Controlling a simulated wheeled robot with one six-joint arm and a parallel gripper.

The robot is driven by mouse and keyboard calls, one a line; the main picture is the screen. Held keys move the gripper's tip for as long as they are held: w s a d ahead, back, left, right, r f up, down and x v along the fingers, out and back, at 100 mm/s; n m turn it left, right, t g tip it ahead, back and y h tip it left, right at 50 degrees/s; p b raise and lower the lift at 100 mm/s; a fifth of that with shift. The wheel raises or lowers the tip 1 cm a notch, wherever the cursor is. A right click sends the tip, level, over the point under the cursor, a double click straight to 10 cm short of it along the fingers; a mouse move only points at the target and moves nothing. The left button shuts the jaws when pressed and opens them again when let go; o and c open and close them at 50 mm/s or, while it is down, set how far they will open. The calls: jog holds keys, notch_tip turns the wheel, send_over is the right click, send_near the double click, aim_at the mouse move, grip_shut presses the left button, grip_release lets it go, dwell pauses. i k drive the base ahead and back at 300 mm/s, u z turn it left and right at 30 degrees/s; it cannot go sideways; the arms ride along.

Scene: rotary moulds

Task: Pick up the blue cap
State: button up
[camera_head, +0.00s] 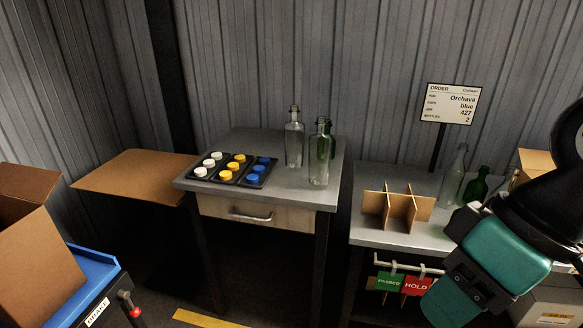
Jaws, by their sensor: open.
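Several blue caps, including a front one (253,178), a middle one (259,168) and a back one (264,160), sit in the right section of a black tray (245,186) on the grey-topped table. Yellow caps (233,166) fill the middle section and white caps (208,163) the left one. My teal and black arm enters from the right edge, in front of the right-hand bench and well apart from the caps. I cannot make out any gripper fingers on it.
Clear bottles (294,140) (319,160) stand right of the caps, with a green one behind. A cardboard divider (398,211) and more bottles (453,176) stand on the right bench.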

aim_at(253, 179)
jog(key=z, duration=0.05)
jog(key=i, duration=0.65)
jog(key=u, duration=0.75)
jog(key=i, duration=0.55)
jog(key=u, duration=0.65)
